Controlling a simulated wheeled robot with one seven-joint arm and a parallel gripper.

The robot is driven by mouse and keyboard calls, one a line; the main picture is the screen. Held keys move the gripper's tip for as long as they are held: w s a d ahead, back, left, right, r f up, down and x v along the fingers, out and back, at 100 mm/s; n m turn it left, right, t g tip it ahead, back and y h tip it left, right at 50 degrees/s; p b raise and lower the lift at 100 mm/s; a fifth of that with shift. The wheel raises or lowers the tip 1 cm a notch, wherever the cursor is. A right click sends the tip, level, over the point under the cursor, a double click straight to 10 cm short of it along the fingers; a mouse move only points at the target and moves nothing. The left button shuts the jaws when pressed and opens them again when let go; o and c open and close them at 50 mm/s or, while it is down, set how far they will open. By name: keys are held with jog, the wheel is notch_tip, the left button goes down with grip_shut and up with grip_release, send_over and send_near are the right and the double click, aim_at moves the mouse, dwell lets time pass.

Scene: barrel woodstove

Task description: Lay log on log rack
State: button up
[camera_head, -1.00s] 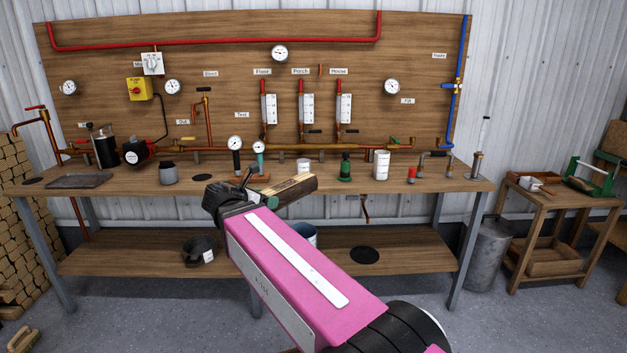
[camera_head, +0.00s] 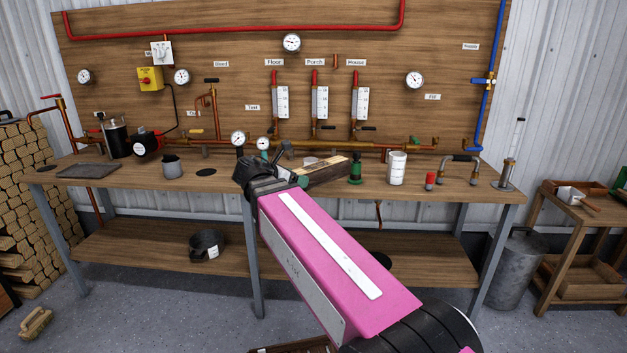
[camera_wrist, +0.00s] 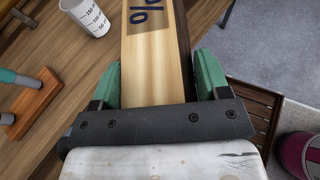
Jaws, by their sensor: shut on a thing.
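My gripper (camera_head: 284,178) is shut on a split log (camera_head: 326,172). It holds the log pointing away from it, over the workbench in the head view. In the wrist view, the green fingers of my gripper (camera_wrist: 160,76) are on both sides of the pale log (camera_wrist: 150,65), which has a dark printed "%" mark. The log's far end is cut off there. A tall stack of logs (camera_head: 28,205) is at the left edge of the head view. I cannot tell whether it is on the log rack; no rack shows clearly.
A dark slatted wooden piece (camera_wrist: 258,112) lies low at right in the wrist view. Open floor (camera_head: 160,310) lies before the bench.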

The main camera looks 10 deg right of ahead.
jog(key=w+d+f, duration=0.3)
jog(key=w+f, duration=0.4)
jog(key=w, duration=0.4)
jog(key=shift+w+d, duration=0.35)
jog(key=shift+f, duration=0.15)
jog(key=o, duration=1.3)
